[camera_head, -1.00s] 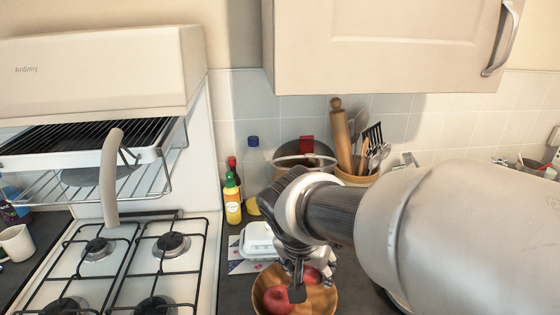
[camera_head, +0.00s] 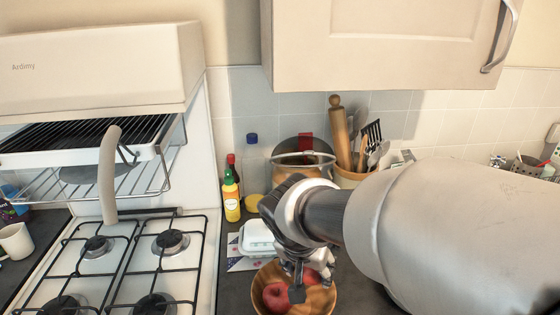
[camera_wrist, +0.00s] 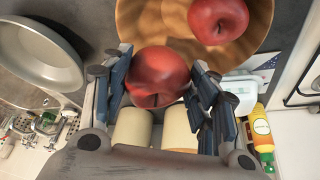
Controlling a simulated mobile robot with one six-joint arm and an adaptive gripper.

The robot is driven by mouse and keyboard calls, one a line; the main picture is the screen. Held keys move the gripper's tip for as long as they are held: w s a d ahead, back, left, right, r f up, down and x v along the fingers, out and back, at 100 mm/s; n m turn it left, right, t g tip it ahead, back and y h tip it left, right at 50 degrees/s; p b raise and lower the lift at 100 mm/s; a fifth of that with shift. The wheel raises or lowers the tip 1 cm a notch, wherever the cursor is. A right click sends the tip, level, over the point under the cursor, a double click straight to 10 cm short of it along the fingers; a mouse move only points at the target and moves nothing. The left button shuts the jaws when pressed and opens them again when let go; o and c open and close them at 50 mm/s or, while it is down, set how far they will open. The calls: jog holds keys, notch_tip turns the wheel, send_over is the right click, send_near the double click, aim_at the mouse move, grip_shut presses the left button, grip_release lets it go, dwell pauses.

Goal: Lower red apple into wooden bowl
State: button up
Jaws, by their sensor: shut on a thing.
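My gripper (camera_wrist: 157,90) is shut on a red apple (camera_wrist: 157,78), with fingers on both sides of it. In the head view my gripper (camera_head: 298,285) is over the wooden bowl (camera_head: 326,302), and the held apple (camera_head: 314,277) is partly hidden behind a finger. A second red apple (camera_head: 275,296) lies in the bowl, left of the held one. In the wrist view this second apple (camera_wrist: 218,20) sits inside the bowl (camera_wrist: 142,25), and the held apple overlaps the bowl's near edge. I cannot tell whether the held apple touches the bowl.
A white lidded dish (camera_head: 257,238) stands just behind the bowl. A yellow bottle (camera_head: 231,200) and a utensil pot (camera_head: 355,178) stand farther back. The gas hob (camera_head: 125,260) is left of the bowl. A round grey pan (camera_wrist: 38,52) shows in the wrist view.

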aim_at(308, 279)
jog(key=shift+f, duration=1.9)
jog(key=shift+s+f, duration=0.1)
jog(key=shift+f, duration=0.05)
jog(key=shift+s+d+f, duration=0.1)
jog(key=o, duration=1.2)
jog(key=shift+o, duration=0.2)
jog(key=shift+r, duration=0.2)
